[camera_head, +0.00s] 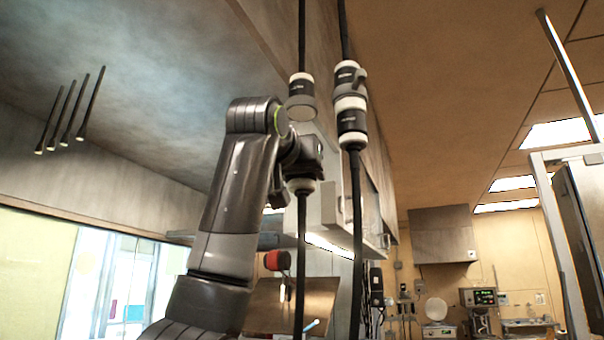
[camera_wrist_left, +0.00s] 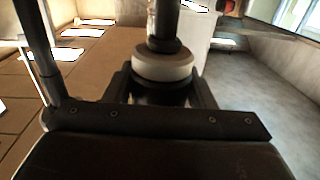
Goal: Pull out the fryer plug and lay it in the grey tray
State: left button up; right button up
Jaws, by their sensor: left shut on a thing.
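My left gripper (camera_head: 304,160) is shut on a black plug with a white ring (camera_head: 301,187), whose cable hangs straight down. In the left wrist view the plug's white ring (camera_wrist_left: 162,66) sits between the fingers of the left gripper (camera_wrist_left: 162,92). A hanging socket (camera_head: 302,90) with a pale lower rim is directly above; a gap separates it from the plug. To its right, a second socket (camera_head: 349,77) has another plug (camera_head: 351,122) joined beneath it. The labels are too small to read. The grey tray cannot be made out. My right gripper is out of view.
The second plug's cable (camera_head: 357,215) hangs close to the right of my left gripper. A red cylinder (camera_head: 277,261) is below. A hood (camera_head: 442,234) and equipment (camera_head: 478,297) stand against the far wall. A metal frame (camera_head: 550,220) rises at right.

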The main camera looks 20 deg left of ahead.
aim_at(302, 196)
pick_arm(q)
jog(key=shift+f+b, duration=2.35)
jog(key=shift+f, duration=0.1)
